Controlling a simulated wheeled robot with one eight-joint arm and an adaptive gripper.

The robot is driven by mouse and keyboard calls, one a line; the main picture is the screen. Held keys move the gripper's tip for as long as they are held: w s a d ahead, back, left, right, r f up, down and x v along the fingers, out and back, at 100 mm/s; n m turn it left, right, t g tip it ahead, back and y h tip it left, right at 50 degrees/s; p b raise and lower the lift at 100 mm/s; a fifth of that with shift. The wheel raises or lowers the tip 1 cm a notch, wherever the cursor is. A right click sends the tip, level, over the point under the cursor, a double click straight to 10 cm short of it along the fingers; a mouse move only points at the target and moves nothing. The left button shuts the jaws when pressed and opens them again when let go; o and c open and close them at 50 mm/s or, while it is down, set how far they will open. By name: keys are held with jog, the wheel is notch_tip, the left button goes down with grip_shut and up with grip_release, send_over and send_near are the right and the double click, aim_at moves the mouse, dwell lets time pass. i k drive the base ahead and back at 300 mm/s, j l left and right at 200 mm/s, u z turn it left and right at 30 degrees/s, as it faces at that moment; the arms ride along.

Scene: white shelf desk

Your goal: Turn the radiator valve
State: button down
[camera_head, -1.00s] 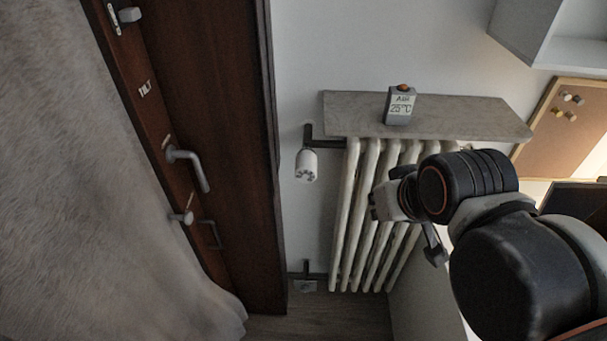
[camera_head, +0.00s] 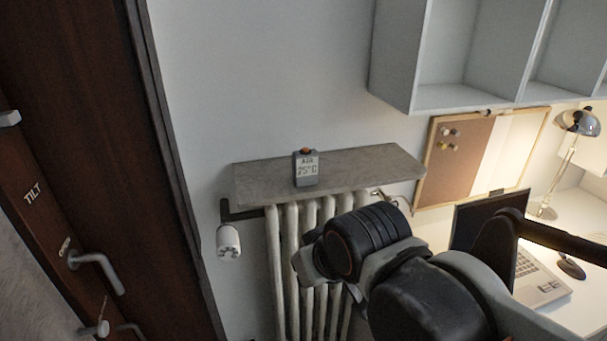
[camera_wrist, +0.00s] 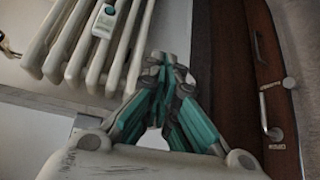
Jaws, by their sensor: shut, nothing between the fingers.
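The radiator valve, a white cylindrical knob (camera_head: 228,241), hangs at the upper left end of the white ribbed radiator (camera_head: 276,270) in the head view, on a dark pipe. My arm covers the right and lower part of the radiator there and mostly hides my gripper, which is right of the valve. In the wrist view my gripper (camera_wrist: 168,62) has its teal-padded fingers together at the tips, with nothing between them. Radiator ribs (camera_wrist: 62,45) with a small white device (camera_wrist: 105,20) show left of the fingers. I cannot make out the valve in the wrist view.
A stone shelf (camera_head: 365,165) above the radiator carries a grey digital clock (camera_head: 306,168). A dark wooden door (camera_head: 90,130) with a handle (camera_head: 97,270) is at left. A desk with a laptop (camera_head: 545,290) and lamp (camera_head: 580,122) is at right, below white wall shelves (camera_head: 395,60).

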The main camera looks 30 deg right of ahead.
aim_at(226, 241)
jog(key=k+u, duration=0.4)
jog(key=k+j+u, duration=0.2)
jog(key=u, duration=0.15)
jog(key=k, duration=0.1)
